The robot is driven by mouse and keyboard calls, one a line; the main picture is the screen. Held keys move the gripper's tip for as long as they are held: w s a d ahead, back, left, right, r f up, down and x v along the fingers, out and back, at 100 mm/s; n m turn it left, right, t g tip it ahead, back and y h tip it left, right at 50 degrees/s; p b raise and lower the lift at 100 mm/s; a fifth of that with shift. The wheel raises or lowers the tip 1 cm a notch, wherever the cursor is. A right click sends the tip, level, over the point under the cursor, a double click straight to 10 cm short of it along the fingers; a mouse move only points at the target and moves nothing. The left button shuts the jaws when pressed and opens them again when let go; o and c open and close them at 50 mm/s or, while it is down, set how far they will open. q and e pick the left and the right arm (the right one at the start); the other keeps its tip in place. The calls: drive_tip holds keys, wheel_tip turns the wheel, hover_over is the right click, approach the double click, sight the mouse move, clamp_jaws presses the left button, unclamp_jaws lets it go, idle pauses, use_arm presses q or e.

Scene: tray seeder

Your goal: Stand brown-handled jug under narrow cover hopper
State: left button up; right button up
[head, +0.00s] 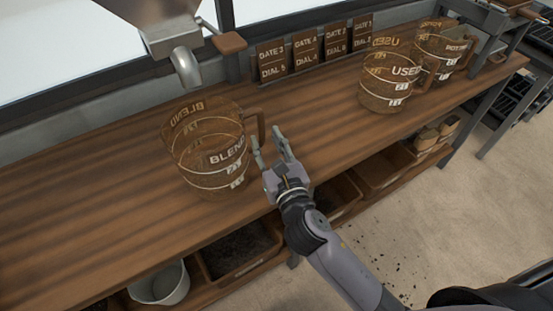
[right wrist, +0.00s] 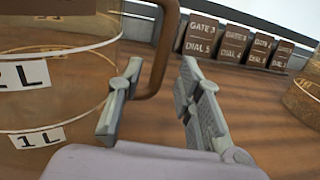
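A clear brown-tinted jug marked BLEND (head: 207,158) stands upright on the wooden bench, below and slightly right of a metal hopper's spout (head: 186,66). Its brown handle (head: 261,124) points right. My right gripper (head: 270,143) is open beside the jug, its fingertips close to the handle. In the right wrist view, the handle (right wrist: 162,60) shows between the two parted fingers (right wrist: 158,85), with the jug wall (right wrist: 60,85) at left; contact cannot be told. Whether this is the narrow cover hopper cannot be read. My left gripper is out of view.
Two similar jugs, the nearer marked USED (head: 386,90), stand farther right on the bench (head: 90,200). Brown GATE and DIAL cards (head: 305,52) line the back. Bins (head: 235,255) and a pale bucket (head: 158,285) sit below. The bench left of the jug is clear.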

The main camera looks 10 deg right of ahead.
drive_tip(key=s, duration=0.5)
drive_tip(key=s+d, duration=0.1)
drive_tip(key=s, duration=0.2)
drive_tip(key=shift+b, duration=0.35)
